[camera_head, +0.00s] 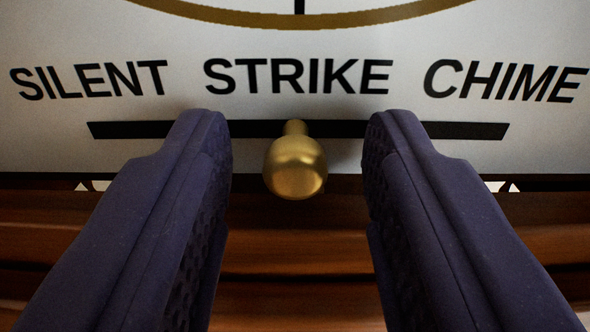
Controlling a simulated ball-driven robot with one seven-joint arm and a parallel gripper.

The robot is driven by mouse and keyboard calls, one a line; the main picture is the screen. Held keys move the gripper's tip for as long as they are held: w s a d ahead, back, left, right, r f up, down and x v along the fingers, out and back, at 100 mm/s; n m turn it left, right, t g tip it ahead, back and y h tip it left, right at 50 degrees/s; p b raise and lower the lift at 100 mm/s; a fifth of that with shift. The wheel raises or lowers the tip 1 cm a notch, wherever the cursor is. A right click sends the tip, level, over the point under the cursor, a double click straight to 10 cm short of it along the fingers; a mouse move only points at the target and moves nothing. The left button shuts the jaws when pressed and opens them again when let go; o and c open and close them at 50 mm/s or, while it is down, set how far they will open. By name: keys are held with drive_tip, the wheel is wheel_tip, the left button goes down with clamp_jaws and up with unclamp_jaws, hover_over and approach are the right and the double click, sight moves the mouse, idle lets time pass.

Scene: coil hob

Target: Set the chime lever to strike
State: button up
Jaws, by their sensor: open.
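The chime lever is a round brass knob (295,168) on a short stem that comes out of a dark horizontal slot (265,129) in a pale dial plate. The knob is at the middle of the slot, below the word STRIKE (298,77). SILENT (88,80) is printed to the left and CHIME (505,82) to the right. My gripper (298,140) is open, with one dark blue finger on each side of the knob. A gap shows between the knob and each finger. The fingers hide parts of the slot on both sides.
The pale dial plate (60,150) carries a gold ring (300,20) at the top. Brown wooden moulding (290,240) runs below the plate, behind and between my fingers. Small pale shapes show at the plate's lower edge on both sides.

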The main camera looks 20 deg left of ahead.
drive_tip(key=v, duration=0.8)
drive_tip(key=shift+w, duration=0.1)
